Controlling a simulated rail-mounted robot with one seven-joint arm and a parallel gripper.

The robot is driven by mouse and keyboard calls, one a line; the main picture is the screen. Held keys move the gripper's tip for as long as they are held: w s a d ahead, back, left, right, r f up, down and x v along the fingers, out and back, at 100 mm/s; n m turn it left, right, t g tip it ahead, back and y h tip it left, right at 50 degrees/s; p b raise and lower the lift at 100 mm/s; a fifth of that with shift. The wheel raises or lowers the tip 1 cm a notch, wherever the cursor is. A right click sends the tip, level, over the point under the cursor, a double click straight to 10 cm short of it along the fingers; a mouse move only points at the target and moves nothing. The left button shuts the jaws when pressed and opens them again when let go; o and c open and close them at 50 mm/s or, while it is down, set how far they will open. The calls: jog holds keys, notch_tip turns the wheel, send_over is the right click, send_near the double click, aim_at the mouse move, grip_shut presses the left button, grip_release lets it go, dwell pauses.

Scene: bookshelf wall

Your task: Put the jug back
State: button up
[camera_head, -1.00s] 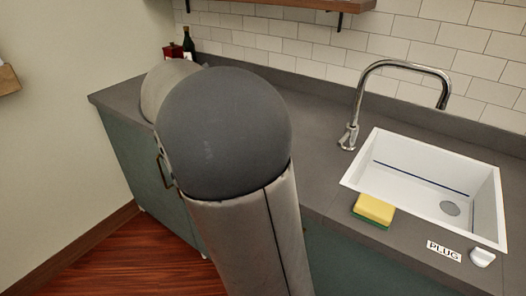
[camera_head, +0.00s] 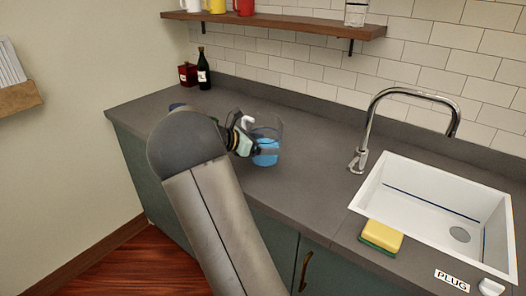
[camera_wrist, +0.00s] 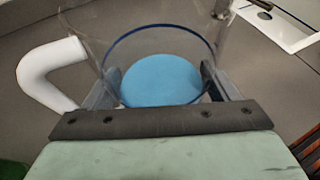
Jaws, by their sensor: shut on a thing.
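The jug (camera_head: 265,156) is clear, with blue in its lower part and a white handle on its left. It is upright at the middle of the counter; I cannot tell whether its base touches the counter. My gripper (camera_head: 264,146) reaches it from the left and is shut on its body. In the wrist view the jug (camera_wrist: 160,82) sits between the two fingers (camera_wrist: 158,88), with its round rim open towards the camera. Its white handle is outside the left finger, ungripped.
A wooden shelf (camera_head: 290,25) on the tiled wall holds mugs and a glass jar (camera_head: 355,13). A dark bottle (camera_head: 203,70) and red box (camera_head: 187,74) stand at the back left. The tap (camera_head: 362,150), sink (camera_head: 440,200) and sponge (camera_head: 381,236) are right.

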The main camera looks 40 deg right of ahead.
jog(key=shift+w+d+f, duration=0.15)
jog(key=shift+d+f, duration=0.05)
jog(key=shift+f, duration=1.55)
jog(key=shift+f, duration=0.15)
